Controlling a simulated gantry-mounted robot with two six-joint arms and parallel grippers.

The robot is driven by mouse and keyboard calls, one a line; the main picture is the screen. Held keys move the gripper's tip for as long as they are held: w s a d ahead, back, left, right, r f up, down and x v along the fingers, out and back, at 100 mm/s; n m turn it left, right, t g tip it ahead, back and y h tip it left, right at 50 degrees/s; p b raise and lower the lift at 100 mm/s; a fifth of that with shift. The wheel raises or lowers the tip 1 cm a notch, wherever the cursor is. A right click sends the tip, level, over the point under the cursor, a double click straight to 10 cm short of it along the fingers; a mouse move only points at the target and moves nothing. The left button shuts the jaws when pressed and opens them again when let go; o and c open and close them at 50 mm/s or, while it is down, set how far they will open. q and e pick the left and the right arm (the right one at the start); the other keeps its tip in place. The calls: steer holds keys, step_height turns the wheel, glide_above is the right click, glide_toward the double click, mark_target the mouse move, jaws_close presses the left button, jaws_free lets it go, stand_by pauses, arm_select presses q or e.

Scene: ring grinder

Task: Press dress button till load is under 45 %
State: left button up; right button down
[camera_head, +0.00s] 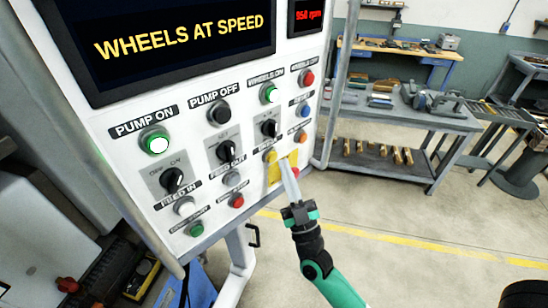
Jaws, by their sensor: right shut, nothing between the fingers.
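The control panel (135,185) fills the left and middle of the head view, tilted in the picture. Its large display (175,40) reads "WHEELS AT SPEED" in yellow; no load percentage shows. I cannot read a dress label with certainty. A blue button (303,110) and an orange button (300,136) sit in the right column. A yellow button (270,156) sits left of my right gripper's tips. My right gripper (284,167) is shut and empty, its pale fingers in front of the yellow plate (274,174). Contact cannot be told. My left gripper is out of view.
The pump on button (155,141) and wheels on button (269,93) glow green. Black selector knobs (172,180) and several other buttons are close by. A small red readout (308,15) shows rpm.

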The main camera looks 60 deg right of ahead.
steer(key=shift+w, duration=0.1)
stand_by(0.5)
steer(key=shift+w+d, duration=0.15)
steer(key=shift+w, duration=0.15)
steer(key=shift+w+d, duration=0.15)
steer(key=shift+w, duration=0.35)
stand_by(0.7)
steer(key=shift+s, duration=0.1)
steer(key=shift+s+a, duration=0.3)
steer(key=shift+s, duration=0.5)
steer(key=shift+p, duration=0.3)
steer(key=s, duration=0.1)
steer(key=s+a, duration=0.1)
steer(key=s, duration=0.1)
steer(key=s+p, duration=0.1)
steer(key=shift+s+a, duration=0.35)
